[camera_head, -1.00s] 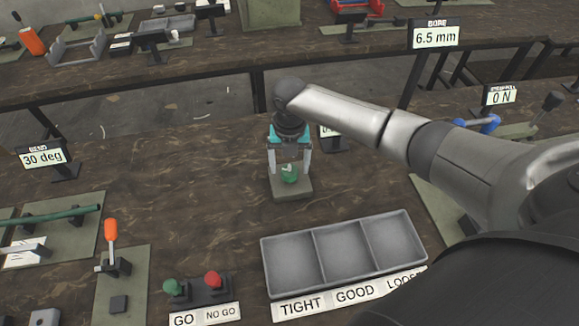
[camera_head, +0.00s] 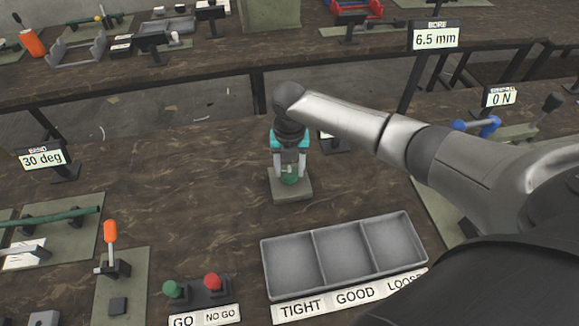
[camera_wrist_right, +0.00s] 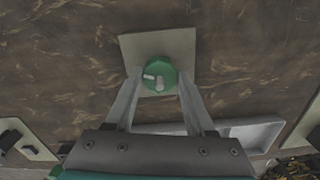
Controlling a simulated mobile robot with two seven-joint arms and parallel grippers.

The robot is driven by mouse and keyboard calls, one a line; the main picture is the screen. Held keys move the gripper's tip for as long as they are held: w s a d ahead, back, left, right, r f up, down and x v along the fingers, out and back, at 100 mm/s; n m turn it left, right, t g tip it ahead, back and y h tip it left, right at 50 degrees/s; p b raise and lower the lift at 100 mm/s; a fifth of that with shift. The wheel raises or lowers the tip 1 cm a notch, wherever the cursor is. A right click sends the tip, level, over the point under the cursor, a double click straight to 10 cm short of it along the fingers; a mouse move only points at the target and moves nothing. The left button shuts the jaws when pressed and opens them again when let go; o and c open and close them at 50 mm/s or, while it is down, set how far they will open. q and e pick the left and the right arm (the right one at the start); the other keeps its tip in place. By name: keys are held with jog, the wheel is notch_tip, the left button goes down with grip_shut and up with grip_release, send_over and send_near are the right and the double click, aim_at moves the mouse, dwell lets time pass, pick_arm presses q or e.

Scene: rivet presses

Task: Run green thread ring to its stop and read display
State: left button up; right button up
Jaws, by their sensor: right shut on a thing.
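The green thread ring (camera_head: 290,179) sits over a small grey-green base plate (camera_head: 292,193) on the bench. It also shows in the right wrist view (camera_wrist_right: 160,74), with pale marks on its top. My right gripper (camera_head: 289,172) points down from above and is shut on the ring, one finger on each side. A small display (camera_head: 331,143) stands just behind and is mostly hidden by my right arm, so its reading cannot be read. My left gripper is not in view.
A grey tray (camera_head: 342,254) with three compartments stands in front, labelled TIGHT, GOOD and LOOSE. Green (camera_head: 173,288) and red (camera_head: 212,281) buttons are to its left. An orange-handled lever (camera_head: 111,236) and a 30 deg display (camera_head: 43,158) stand at left. Bench left of the plate is clear.

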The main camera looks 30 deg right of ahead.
grip_shut()
jog(key=m+p, duration=0.3)
jog(key=shift+r, duration=0.2)
jog(key=m+p, duration=0.2)
jog(key=m, duration=0.1)
jog(key=shift+m, duration=0.4)
jog(key=m+p, duration=0.3)
jog(key=m, duration=0.2)
jog(key=m+p, duration=0.1)
jog(key=m, duration=0.3)
jog(key=shift+f+p, duration=0.1)
jog(key=shift+p, duration=0.2)
jog(key=shift+m, duration=0.3)
